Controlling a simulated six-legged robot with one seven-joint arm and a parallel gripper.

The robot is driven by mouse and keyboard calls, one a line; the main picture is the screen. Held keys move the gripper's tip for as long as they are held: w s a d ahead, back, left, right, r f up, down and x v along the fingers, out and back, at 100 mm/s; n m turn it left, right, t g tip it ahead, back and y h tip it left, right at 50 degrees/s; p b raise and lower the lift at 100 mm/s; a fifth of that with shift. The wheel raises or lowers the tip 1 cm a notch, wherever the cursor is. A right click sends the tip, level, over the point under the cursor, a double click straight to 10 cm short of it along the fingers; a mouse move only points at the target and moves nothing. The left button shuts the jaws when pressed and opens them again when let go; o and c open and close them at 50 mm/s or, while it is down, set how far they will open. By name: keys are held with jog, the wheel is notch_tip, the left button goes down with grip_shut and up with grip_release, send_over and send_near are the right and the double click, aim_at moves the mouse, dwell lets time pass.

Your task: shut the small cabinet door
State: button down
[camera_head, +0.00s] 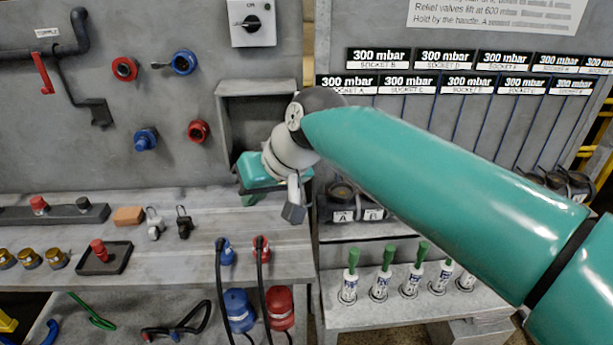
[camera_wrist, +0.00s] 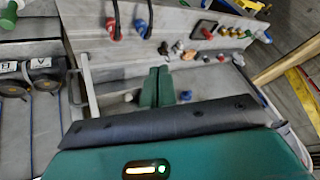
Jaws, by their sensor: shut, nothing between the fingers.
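The small cabinet (camera_head: 226,120) is a grey box-like recess in the back panel, and its front stands open. My arm covers its right and lower part. I cannot clearly make out the door. A light grey upright bar (camera_wrist: 88,88) stands left of my fingers in the wrist view; I cannot tell whether it belongs to the door. My gripper (camera_head: 250,199) is in front of the recess's lower edge, above the bench. In the wrist view my gripper (camera_wrist: 158,72) has its two green fingers together, with nothing between them. I cannot tell whether they touch anything.
The bench (camera_head: 180,265) below carries an orange block (camera_head: 128,215), clips and plugs with cables. Red (camera_head: 199,131) and blue (camera_head: 145,139) knobs stick out left of the cabinet. Gauges (camera_head: 345,195) and green-handled bottles (camera_head: 387,270) stand to the right.

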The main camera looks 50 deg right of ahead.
jog(key=s+d+r+m, duration=0.1)
jog(key=s+d+m, duration=0.1)
jog(key=d, duration=0.7)
jog(key=m+h, duration=0.1)
jog(key=m, duration=0.2)
send_near(314, 178)
jog(key=w+f, duration=0.1)
jog(key=f, duration=0.1)
jog(key=w+a+f, duration=0.1)
jog(key=f, duration=0.1)
jog(key=w+a+f, duration=0.1)
jog(key=w+f, duration=0.1)
jog(key=shift+w, duration=0.1)
jog(key=shift+w+a, duration=0.3)
jog(key=shift+w, duration=0.1)
